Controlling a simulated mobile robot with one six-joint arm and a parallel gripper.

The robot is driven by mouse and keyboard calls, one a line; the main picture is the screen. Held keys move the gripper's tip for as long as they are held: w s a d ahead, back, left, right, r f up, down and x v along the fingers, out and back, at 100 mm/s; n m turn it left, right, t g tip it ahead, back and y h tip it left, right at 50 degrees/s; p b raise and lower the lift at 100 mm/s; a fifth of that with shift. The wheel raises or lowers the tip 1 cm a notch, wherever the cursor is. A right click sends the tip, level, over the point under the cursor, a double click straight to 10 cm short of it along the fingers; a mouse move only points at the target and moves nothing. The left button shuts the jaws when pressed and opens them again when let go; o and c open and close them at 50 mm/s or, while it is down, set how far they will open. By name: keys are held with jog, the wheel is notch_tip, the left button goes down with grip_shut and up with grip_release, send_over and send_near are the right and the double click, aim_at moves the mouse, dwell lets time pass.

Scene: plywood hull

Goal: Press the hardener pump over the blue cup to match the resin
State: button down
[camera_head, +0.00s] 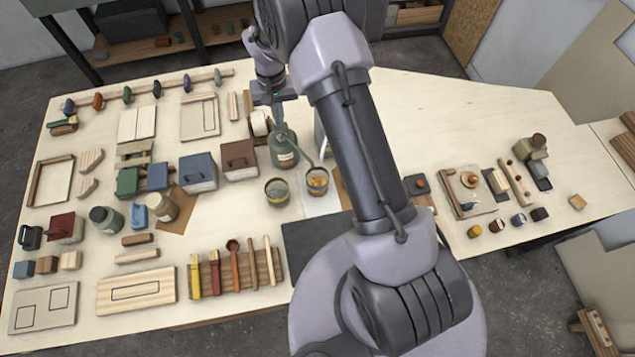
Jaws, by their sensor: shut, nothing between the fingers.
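A green pump bottle (284,150) with a pale label stands upright near the middle of the table. Its spout reaches down and right towards a cup (317,183) with amber contents on a white sheet. A second cup (277,191), greyish with yellowish contents, stands just left of it. I cannot tell which cup is the blue one from the colour. My gripper (277,119) is shut and empty, pointing down right over the top of the green bottle. The pump head is partly hidden there, and I cannot tell whether the gripper touches it.
My arm hides the table right of the cups. Blue (198,173) and brown (239,161) boxes stand left of the bottle. A brush rack (236,270) lies at the front.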

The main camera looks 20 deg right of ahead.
notch_tip(320, 180, up, 6)
jog(key=p, duration=0.3)
